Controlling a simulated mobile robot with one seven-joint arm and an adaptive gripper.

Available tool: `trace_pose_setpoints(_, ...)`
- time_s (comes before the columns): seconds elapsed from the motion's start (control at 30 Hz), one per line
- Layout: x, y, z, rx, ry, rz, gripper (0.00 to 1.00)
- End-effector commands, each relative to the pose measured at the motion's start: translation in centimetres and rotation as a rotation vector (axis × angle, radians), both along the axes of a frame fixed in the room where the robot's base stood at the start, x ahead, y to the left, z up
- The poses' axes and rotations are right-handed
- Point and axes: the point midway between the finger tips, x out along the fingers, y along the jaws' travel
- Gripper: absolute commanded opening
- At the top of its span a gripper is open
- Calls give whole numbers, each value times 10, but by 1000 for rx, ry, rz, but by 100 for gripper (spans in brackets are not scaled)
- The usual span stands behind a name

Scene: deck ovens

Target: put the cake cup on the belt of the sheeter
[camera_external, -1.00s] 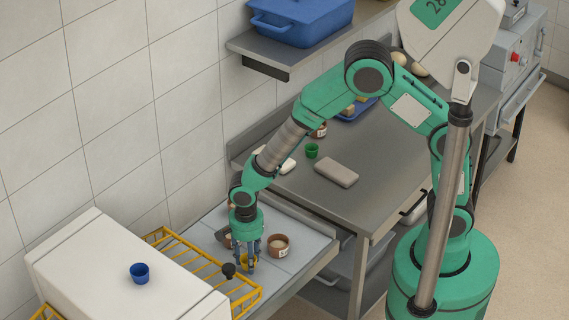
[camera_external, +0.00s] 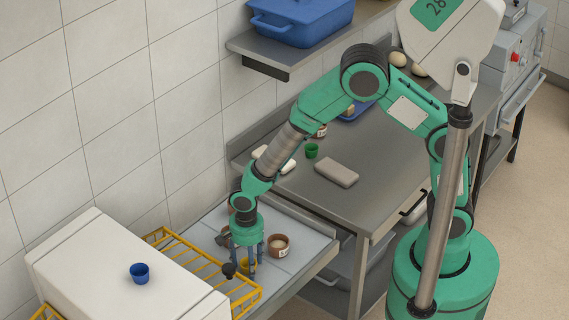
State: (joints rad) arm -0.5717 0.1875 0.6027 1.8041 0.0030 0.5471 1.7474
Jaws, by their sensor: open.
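A small yellow cup (camera_external: 247,265) is at the fingers of my gripper (camera_external: 250,268), low over the grey belt (camera_external: 290,262) of the sheeter. My gripper points down and is open, with its fingers around or just beside the cup. The fingers hide part of the cup, and I cannot tell whether they touch it. A blue cup (camera_external: 139,273) stands upright on the sheeter's white housing (camera_external: 90,255). A green cup (camera_external: 311,151) stands on the steel table. The picture does not make clear which of these cups is the cake cup.
A brown pot (camera_external: 278,246) stands on the belt just right of my gripper; another (camera_external: 223,238) is partly hidden behind it. A yellow wire guard (camera_external: 190,257) with a black knob (camera_external: 229,270) is close on the left. The steel table (camera_external: 375,175) holds a grey block (camera_external: 337,172).

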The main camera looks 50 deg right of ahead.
Motion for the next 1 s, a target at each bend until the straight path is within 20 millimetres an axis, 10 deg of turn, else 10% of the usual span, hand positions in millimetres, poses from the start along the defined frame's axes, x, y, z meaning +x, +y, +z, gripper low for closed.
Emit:
trace_pose_setpoints(0.37, 0, 0, 22, 1, -2, 0, 58)
trace_pose_setpoints(1.0, 0, 0, 114, 0, -1, 0, 58)
